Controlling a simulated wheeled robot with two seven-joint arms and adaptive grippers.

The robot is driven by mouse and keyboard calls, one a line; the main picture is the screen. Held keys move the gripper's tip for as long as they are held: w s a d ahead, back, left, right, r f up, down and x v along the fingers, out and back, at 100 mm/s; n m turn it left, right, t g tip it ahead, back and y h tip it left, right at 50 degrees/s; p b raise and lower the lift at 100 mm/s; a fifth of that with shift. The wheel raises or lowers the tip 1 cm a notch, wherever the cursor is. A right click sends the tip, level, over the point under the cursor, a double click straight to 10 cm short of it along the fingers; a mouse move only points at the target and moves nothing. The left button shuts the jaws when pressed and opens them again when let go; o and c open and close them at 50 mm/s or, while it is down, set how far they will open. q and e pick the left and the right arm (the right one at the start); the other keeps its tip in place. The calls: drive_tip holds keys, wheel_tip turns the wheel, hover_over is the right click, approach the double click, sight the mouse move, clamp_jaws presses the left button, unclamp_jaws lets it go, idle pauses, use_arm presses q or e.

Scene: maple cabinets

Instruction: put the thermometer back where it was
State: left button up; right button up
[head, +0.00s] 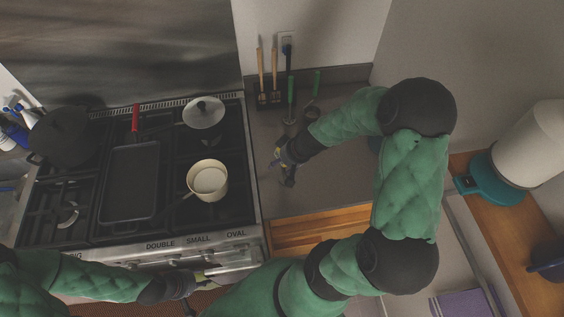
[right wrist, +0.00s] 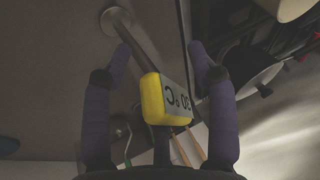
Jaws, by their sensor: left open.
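The thermometer has a yellow body (right wrist: 165,100) with a display reading 80 °C; in the head view a bit of yellow (head: 281,153) shows at my right gripper (head: 281,163). In the right wrist view it lies between the spread fingers of my right gripper (right wrist: 158,55), with gaps visible on both sides. A thin dark stem runs from it to the upper left, towards a round metal disc (right wrist: 116,22). The right gripper is over the grey counter, right of the stove. My left gripper (head: 198,281) is open and empty near the stove's front edge.
The stove (head: 100,238) holds a cream saucepan (head: 208,181) with pale contents, a griddle (head: 130,182), a lidded pot (head: 203,113) and a black pot (head: 62,137). Utensils (head: 262,70) stand at the wall. The grey counter (head: 335,180) has free room.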

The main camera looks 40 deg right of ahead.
drive_tip(key=shift+r, duration=0.2)
drive_tip(key=p+v, duration=0.1)
drive_tip(key=v, duration=1)
drive_tip(key=shift+s+r, duration=0.15)
drive_tip(key=shift+r, duration=0.2)
drive_tip(key=shift+d, duration=0.1)
